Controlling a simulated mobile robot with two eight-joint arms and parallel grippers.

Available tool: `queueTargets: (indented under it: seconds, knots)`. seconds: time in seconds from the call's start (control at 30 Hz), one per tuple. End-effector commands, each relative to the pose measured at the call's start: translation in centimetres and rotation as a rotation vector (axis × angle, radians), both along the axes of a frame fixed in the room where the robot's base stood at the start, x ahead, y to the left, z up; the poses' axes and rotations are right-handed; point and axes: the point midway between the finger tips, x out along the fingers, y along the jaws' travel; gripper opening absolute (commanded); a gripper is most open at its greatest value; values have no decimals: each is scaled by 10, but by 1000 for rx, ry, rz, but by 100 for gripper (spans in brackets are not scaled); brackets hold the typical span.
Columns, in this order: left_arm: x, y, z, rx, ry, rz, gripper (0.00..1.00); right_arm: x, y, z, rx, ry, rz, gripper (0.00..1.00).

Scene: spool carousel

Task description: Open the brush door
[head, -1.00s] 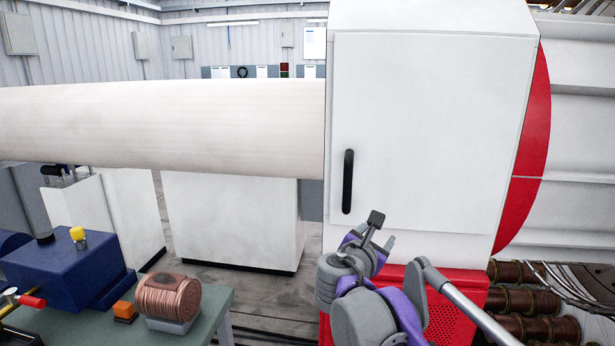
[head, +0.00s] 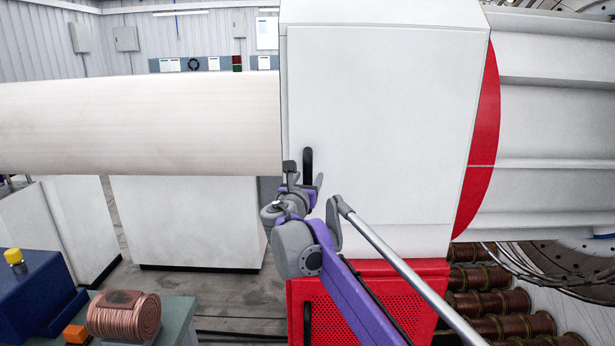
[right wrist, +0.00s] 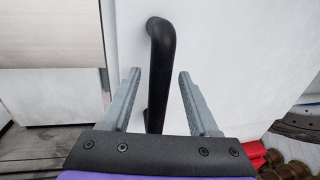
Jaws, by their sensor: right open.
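The white brush door (head: 390,110) is shut, flush in the front of a white cabinet. Its black vertical bar handle (head: 307,158) is near the door's left edge. My right gripper (head: 305,178) is open at the lower part of the handle. In the right wrist view the handle (right wrist: 161,50) stands between the two spread grey fingers of my gripper (right wrist: 159,74), with a gap on each side. The handle's lower end is hidden behind my gripper in the head view. My left gripper is not in view.
A red perforated panel (head: 375,300) is under the door. A large pale cylinder (head: 140,125) runs left from the cabinet. A bench (head: 178,318) with a copper coil (head: 124,316) is at the lower left. Several copper spools (head: 500,302) are at the lower right.

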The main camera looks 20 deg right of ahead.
Motion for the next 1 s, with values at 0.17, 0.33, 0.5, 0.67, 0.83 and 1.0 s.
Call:
queueTargets:
  seconds: [0.17, 0.33, 0.5, 0.67, 0.83, 1.0]
  knots:
    - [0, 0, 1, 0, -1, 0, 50, 5, -2, 0, 0, 0, 1, 61]
    - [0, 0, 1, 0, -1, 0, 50, 5, -2, -1, 0, 0, 1, 61]
    - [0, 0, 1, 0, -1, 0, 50, 5, -2, -1, 0, 0, 1, 34]
    - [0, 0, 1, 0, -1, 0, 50, 5, -2, -1, 0, 0, 1, 5]
    - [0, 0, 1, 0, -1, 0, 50, 5, -2, -1, 0, 0, 1, 0]
    - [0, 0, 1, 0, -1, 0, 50, 5, -2, -1, 0, 0, 1, 0]
